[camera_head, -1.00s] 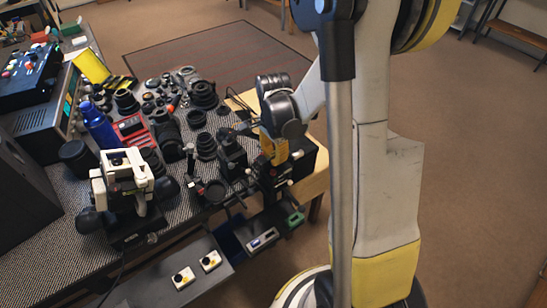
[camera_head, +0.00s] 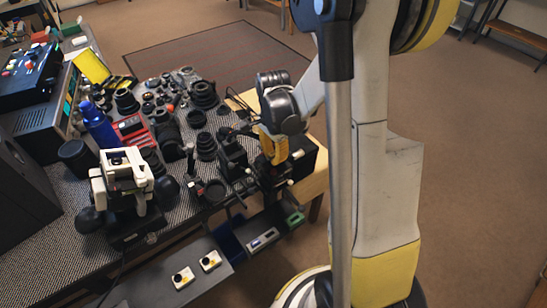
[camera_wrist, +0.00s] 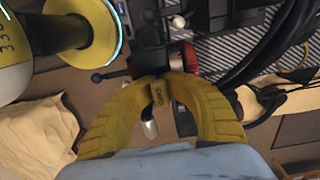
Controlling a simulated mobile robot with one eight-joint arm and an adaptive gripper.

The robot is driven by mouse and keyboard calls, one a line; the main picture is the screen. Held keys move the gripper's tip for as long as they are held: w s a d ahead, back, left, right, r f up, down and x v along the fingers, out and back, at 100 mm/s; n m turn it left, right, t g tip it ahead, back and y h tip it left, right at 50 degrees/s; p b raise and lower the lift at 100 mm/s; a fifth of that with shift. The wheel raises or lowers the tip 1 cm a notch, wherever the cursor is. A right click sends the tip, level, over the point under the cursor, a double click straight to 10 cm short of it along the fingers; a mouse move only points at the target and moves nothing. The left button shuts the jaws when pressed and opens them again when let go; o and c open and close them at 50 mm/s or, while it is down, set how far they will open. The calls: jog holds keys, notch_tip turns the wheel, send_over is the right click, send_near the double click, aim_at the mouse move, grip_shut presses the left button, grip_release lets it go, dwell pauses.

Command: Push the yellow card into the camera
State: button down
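My gripper (camera_wrist: 158,88) has yellow curved fingers that come together at the tips in the wrist view. No card can be made out between them. In the head view, my gripper (camera_head: 272,158) is over the right end of the bench, partly hidden by my wrist. Just beyond the fingertips in the wrist view is a black device with a red ring (camera_wrist: 186,62); I cannot tell whether the tips touch it. A black camera-like body (camera_head: 232,155) stands left of my gripper in the head view. I cannot make out the yellow card for certain.
Lenses and black parts crowd the patterned bench, with a blue bottle (camera_head: 99,125) and a white-and-black device (camera_head: 123,175) at left. Dark cables (camera_wrist: 270,55) run at right in the wrist view.

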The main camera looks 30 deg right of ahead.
jog(key=shift+f, duration=0.2)
dwell(0.3)
jog(key=shift+f+b, duration=0.5)
jog(key=shift+b, duration=0.1)
jog(key=shift+f, duration=0.1)
jog(key=shift+f+b, duration=0.5)
jog(key=shift+b, duration=0.05)
